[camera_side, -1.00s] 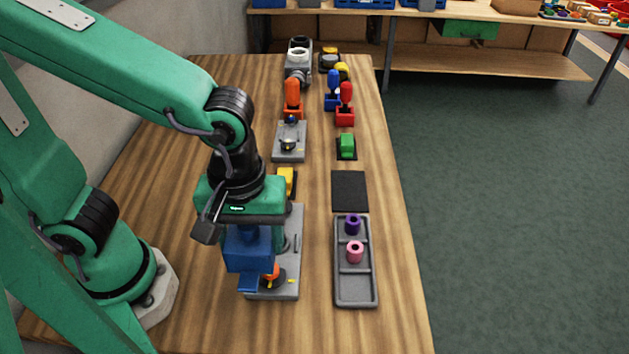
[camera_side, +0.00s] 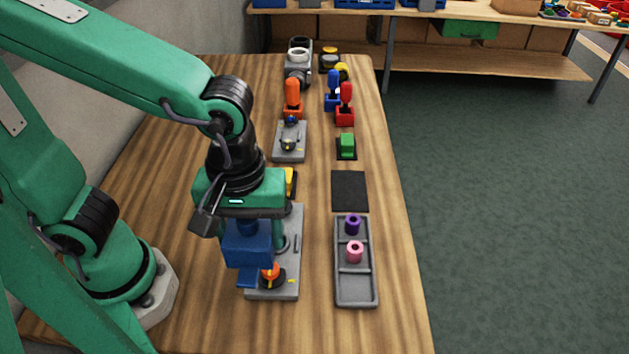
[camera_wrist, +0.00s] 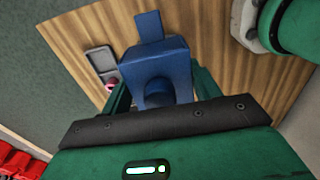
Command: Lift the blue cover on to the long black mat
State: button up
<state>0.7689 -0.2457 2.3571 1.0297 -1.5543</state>
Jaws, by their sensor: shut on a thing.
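My gripper (camera_side: 250,227) is shut on the knob of the blue cover (camera_side: 247,251). The cover hangs below my gripper, over the near left part of a grey base plate (camera_side: 288,292). An orange and black part (camera_side: 270,275) on that plate shows beside the cover's lower edge; the rest is hidden behind the cover. In the wrist view, the blue cover (camera_wrist: 152,58) fills the space between and beyond my gripper's fingers (camera_wrist: 160,92). The black mat (camera_side: 349,191) lies bare on the table, to the right of and beyond the grey plate.
A green block (camera_side: 347,145), a grey fixture (camera_side: 289,150) and red, blue and orange handled pieces stand farther back.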

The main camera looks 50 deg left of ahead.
jog(key=shift+r, duration=1.95)
jog(key=shift+w+d, duration=0.15)
jog(key=shift+w, duration=0.3)
jog(key=w+f, duration=0.4)
jog(key=w, duration=0.8)
jog(key=w+f, duration=0.4)
jog(key=w, duration=0.8)
jog(key=w+a+f, duration=0.2)
jog(key=a, duration=0.1)
jog(key=w+a+f, duration=0.5)
jog(key=a, duration=0.1)
jog(key=shift+w+f, duration=0.2)
jog(key=shift+w, duration=0.1)
jog(key=shift+f, duration=0.1)
